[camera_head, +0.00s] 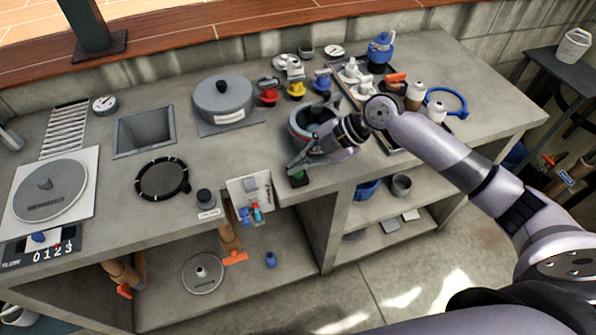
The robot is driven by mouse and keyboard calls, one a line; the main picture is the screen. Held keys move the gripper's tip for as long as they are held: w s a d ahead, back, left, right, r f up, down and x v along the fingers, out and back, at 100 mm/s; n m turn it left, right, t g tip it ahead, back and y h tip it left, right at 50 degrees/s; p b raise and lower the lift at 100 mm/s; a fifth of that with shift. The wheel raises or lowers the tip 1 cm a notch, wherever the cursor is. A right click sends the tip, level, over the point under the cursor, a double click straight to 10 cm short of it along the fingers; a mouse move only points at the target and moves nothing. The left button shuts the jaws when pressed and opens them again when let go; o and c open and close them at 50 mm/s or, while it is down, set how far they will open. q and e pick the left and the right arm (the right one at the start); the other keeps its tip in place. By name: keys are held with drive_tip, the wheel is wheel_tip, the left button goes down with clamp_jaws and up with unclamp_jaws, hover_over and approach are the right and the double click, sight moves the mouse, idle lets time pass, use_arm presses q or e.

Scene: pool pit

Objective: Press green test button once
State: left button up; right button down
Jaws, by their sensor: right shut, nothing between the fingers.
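The green button (299,176), on a small dark box, sits near the front edge of the grey counter, right of the middle. My right gripper (293,164) reaches in from the right with its fingers shut and empty. Its fingertips are just above and beside the green button; I cannot tell whether they touch it. The fingers hide part of the counter behind the button. My left gripper is not in view.
A round grey bowl-like pot (303,122) stands right behind my right gripper. Red, yellow and blue valves stand behind, and a tray (377,128) with bottles stands to the right.

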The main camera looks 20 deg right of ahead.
sight(299, 175)
drive_tip(key=shift+f, duration=0.3)
drive_tip(key=shift+f+b, duration=0.5)
drive_tip(key=shift+b, duration=0.05)
idle(0.5)
drive_tip(key=shift+r, duration=0.15)
drive_tip(key=shift+r+p, duration=0.6)
drive_tip(key=shift+r, duration=0.15)
drive_tip(key=shift+r+p, duration=1.8)
drive_tip(key=shift+r, duration=0.8)
drive_tip(key=shift+f, duration=0.1)
